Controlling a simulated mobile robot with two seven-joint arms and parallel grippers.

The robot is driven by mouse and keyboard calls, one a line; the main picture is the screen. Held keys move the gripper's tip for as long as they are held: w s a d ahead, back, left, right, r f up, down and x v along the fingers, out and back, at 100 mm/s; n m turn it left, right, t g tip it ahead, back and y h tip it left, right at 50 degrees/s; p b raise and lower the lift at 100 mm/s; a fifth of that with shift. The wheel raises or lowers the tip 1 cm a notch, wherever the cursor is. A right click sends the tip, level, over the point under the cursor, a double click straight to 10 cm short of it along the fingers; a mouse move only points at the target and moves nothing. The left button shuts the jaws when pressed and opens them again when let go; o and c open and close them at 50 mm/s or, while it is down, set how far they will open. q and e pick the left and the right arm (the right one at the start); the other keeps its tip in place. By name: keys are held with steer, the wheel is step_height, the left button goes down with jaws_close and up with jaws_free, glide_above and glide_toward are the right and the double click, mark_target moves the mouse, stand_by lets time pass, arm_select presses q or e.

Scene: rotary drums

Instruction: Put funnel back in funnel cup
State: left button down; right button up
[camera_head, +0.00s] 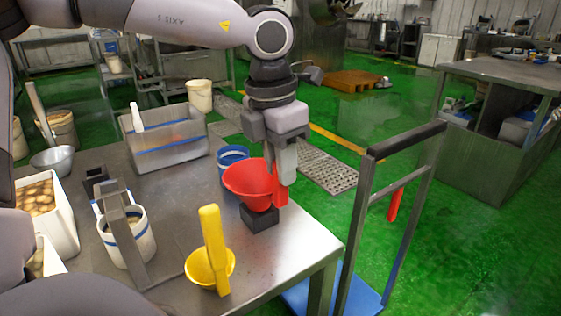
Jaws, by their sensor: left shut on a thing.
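The red funnel (247,184) is in the middle of the view, near the right part of the metal table (285,254). My left gripper (281,178) comes down from above and is shut on the funnel's red handle at its right side. The bowl is above a small dark square cup (260,218), which looks like the funnel cup. The funnel's lower end is close to or in this cup; I cannot tell whether it is seated. My right gripper is not in view.
A yellow scoop (210,262) lies in front of the dark cup. A blue-rimmed container (231,157) stands just behind the funnel. A grey bin (165,140), a white bucket (127,238) and a metal bracket (120,225) stand left. A cart handle (405,140) rises right.

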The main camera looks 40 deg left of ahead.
arm_select(q)
steer(key=shift+f, duration=0.15)
steer(key=c, duration=1)
jaws_free()
steer(key=shift+o, duration=0.6)
steer(key=r, duration=0.4)
steer(key=r+p, duration=0.1)
steer(key=r, duration=0.1)
steer(key=shift+s+r, duration=0.35)
steer(key=shift+s, duration=0.05)
steer(key=shift+a+r, duration=0.1)
steer(key=shift+r, duration=0.2)
